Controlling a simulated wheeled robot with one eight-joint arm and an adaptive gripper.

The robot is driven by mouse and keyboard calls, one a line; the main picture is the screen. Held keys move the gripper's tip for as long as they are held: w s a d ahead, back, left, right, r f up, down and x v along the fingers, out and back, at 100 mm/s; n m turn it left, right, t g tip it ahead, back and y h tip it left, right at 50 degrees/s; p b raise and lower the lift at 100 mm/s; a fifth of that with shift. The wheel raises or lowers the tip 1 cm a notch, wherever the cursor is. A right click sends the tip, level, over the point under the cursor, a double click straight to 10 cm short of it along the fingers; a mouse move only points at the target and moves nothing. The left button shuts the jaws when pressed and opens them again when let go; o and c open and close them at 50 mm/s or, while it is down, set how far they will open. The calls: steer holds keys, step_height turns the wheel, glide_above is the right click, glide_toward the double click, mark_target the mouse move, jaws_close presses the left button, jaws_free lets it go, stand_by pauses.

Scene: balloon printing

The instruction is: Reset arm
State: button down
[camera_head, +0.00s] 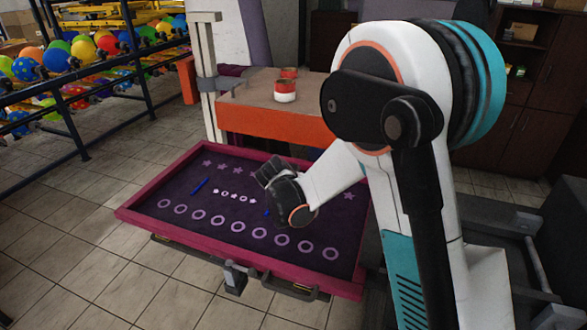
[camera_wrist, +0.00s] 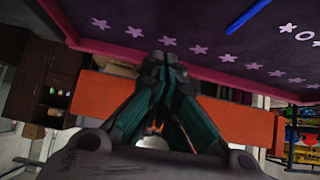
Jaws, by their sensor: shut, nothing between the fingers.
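My gripper (camera_head: 272,172) is above the right part of a dark purple tray (camera_head: 175,218) with a magenta rim, on the side nearer the orange block. In the wrist view, my gripper (camera_wrist: 165,58) has its two fingers together, with nothing between them. A blue stick (camera_head: 199,186) lies on the left of the tray, and a small blue piece (camera_head: 267,212) shows beside my wrist. A blue stick also shows at the top of the wrist view (camera_wrist: 247,16). My arm hides the tray's right side.
An orange block (camera_head: 275,122) with a brown top stands behind the tray, with red and white cans (camera_head: 285,90) on it. A rack of colourful balloons (camera_head: 82,50) is at the left. Dark cabinets (camera_head: 510,130) stand at the back right. The tiled floor (camera_head: 60,235) at the left is clear.

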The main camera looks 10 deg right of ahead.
steer(key=s+d+r+n+y, duration=0.1)
steer(key=s+d+r, duration=0.1)
steer(key=s+r, duration=0.55)
steer(key=s+d+r+n+y, duration=0.1)
steer(key=s+d+r+n, duration=0.15)
steer(key=s+r, duration=0.45)
steer(key=s+n+y, duration=0.2)
steer(key=s, duration=2)
steer(key=shift+d+f+g+y, duration=0.2)
steer(key=shift+f+g+y, duration=0.05)
steer(key=shift+g+y, duration=0.15)
steer(key=shift+w, duration=0.1)
